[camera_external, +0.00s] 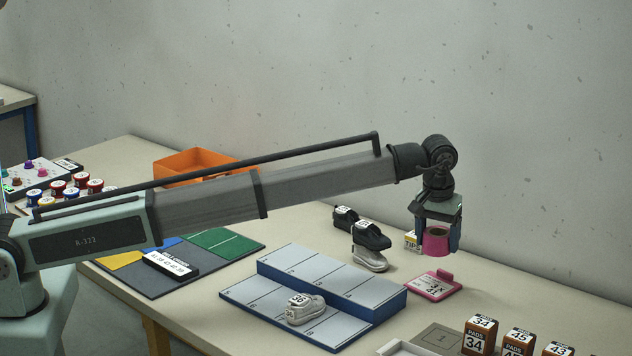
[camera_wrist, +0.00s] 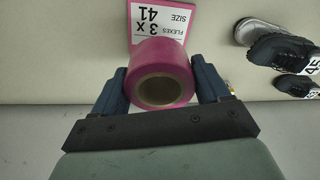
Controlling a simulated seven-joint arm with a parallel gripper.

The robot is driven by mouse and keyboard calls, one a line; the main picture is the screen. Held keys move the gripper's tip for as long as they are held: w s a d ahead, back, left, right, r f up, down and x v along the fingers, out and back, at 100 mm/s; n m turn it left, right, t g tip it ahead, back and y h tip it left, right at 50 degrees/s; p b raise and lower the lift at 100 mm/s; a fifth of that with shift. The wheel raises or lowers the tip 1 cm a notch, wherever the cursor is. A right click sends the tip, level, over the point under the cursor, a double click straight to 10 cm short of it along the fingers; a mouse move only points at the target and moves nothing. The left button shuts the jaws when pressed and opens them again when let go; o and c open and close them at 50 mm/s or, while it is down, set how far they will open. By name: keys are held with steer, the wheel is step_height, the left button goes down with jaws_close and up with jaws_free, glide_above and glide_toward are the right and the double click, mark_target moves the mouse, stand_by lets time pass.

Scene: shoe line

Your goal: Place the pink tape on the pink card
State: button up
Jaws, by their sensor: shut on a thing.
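The pink tape (camera_external: 436,241) is a roll held between the fingers of my gripper (camera_external: 437,232). In the wrist view the pink tape (camera_wrist: 160,73) sits between the two blue fingers of my gripper (camera_wrist: 161,85), with its hollow core showing. The pink card (camera_external: 435,285) lies on the table below the tape in the external view, and the tape appears raised above it.
Black and white shoes (camera_external: 371,236) stand left of the card. A blue-grey stepped rack (camera_external: 330,285) holds a white shoe (camera_external: 305,309). Brown numbered boxes (camera_external: 480,335) stand at the front right. An orange bin (camera_external: 200,163) is at the back left.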

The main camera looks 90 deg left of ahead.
mark_target(434, 283)
steer(key=shift+f, duration=4.2)
steer(key=shift+f, duration=0.1)
steer(key=o, duration=1.1)
steer(key=r, duration=0.8)
steer(key=s+d+r, duration=0.1)
steer(key=r, duration=0.3)
steer(key=shift+r, duration=0.1)
